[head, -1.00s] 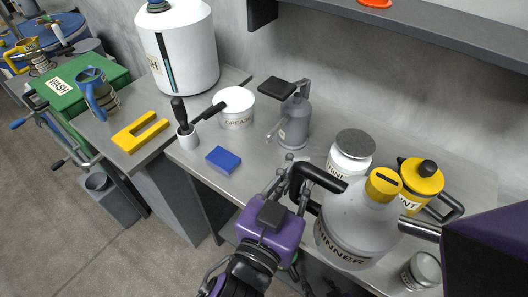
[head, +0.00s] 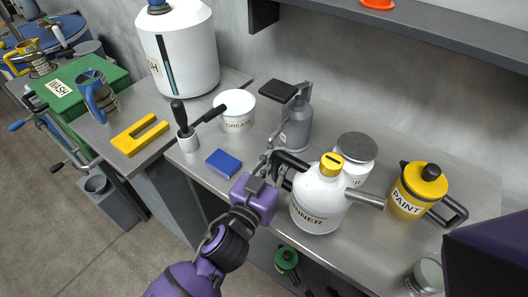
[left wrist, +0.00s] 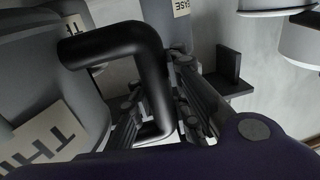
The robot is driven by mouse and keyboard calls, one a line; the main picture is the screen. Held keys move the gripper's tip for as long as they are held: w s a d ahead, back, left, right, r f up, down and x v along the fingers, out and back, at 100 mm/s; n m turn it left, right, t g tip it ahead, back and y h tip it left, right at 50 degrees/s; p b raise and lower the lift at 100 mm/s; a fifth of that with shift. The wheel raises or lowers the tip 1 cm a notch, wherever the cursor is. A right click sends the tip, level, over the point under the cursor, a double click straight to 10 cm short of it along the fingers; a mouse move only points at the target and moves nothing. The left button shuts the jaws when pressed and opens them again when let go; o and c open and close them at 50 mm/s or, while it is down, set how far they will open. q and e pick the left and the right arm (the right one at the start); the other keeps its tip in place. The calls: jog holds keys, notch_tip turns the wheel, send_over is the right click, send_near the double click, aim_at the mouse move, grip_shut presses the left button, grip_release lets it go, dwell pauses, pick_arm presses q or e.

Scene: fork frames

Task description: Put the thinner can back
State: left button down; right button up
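The thinner can (head: 318,212) is white, with a yellow cap (head: 331,162), a grey spout pointing right and a black handle on its left. It stands about upright over the front part of the grey bench (head: 262,190); I cannot tell whether its base touches. My left gripper (head: 276,168) is at the handle. In the left wrist view the black handle (left wrist: 150,62) passes between the fingers (left wrist: 160,120), which look closed on it, and the can's label (left wrist: 45,140) shows at left. My right gripper is not in view; only a purple arm part shows at lower right.
A white jar with a grey lid (head: 356,148) stands close behind the can. A yellow paint can (head: 418,190) stands to the right, a grey pump bottle (head: 298,122) behind left, and a blue block (head: 224,162) to the left.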

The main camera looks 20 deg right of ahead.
pick_arm(q)
jog(key=shift+s+f, duration=0.1)
jog(key=shift+f, duration=0.85)
jog(key=shift+r, duration=0.1)
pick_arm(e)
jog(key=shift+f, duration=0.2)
pick_arm(q)
jog(key=shift+f, duration=0.2)
jog(key=c, duration=1.7)
grip_release()
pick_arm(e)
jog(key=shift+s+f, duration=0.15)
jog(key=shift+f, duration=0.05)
pick_arm(q)
jog(key=shift+o, duration=0.2)
jog(key=b+v, duration=0.1)
jog(key=v, duration=1.1)
jog(key=shift+r, duration=0.15)
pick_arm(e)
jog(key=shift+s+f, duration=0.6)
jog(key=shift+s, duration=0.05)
